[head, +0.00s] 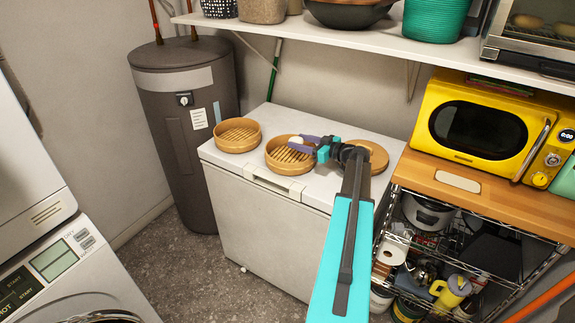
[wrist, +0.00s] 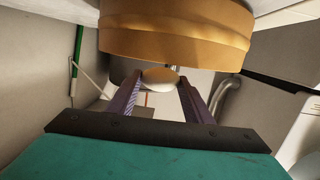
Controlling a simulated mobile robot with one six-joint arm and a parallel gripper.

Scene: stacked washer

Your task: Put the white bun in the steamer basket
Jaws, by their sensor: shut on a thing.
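My gripper (head: 301,144) reaches over the middle steamer basket (head: 271,164), a round tan bamboo basket with a slatted floor on the white chest. Its purple fingers are shut on the white bun (head: 296,141), which shows as a small pale shape at the fingertips, over the basket's back part. In the wrist view, the bun (wrist: 160,77) sits between the fingertips, and a tan bamboo wall (wrist: 175,35) fills the top. I cannot tell whether the bun touches the basket floor.
Another open bamboo basket (head: 237,135) stands to the left on the white chest (head: 265,220). A round tan bamboo piece (head: 378,157) lies to the right, partly behind my arm. A shelf (head: 340,38) hangs above the back. A yellow microwave (head: 485,125) stands at right.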

